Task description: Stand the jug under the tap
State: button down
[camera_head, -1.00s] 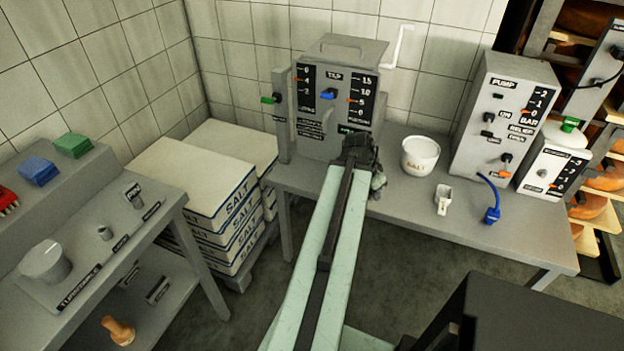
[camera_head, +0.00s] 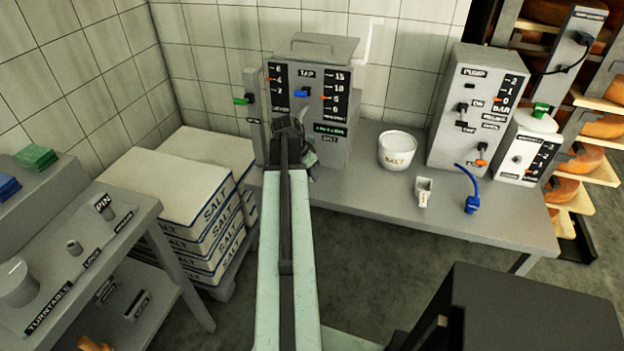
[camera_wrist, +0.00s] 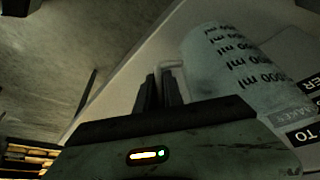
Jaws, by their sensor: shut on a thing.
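The jug (camera_wrist: 228,75) is a pale, translucent vessel with black ml marks, seen large in the wrist view. My gripper (camera_wrist: 158,92) is shut on its handle (camera_wrist: 172,66), at the left side of the jug in that view. In the head view my gripper (camera_head: 289,124) is in front of the tap's lower face, and my arm hides the tap's foot. The jug cannot be made out clearly in the head view.
The grey bench (camera_head: 385,205) bears a white salt tub (camera_head: 397,150), a small scoop (camera_head: 423,192), a blue connector (camera_head: 472,203) and the pump box (camera_head: 478,100). Salt sacks (camera_head: 185,190) are stacked at left. The turntable console (camera_head: 90,240) stands at the near left.

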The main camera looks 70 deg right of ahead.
notch_tip(320, 180, down, 3)
jog(key=shift+r+b, duration=0.2)
jog(key=shift+b, duration=0.35)
jog(key=shift+r, duration=0.15)
jog(key=c, duration=1.5)
grip_release()
jog(key=shift+s, duration=0.1)
jog(key=shift+o, duration=0.2)
jog(key=shift+r+p, duration=0.3)
jog(key=shift+p, duration=0.15)
jog(key=p+v, duration=1)
jog(key=v, duration=0.1)
jog(key=shift+r+p, duration=0.25)
jog(key=shift+p, duration=0.05)
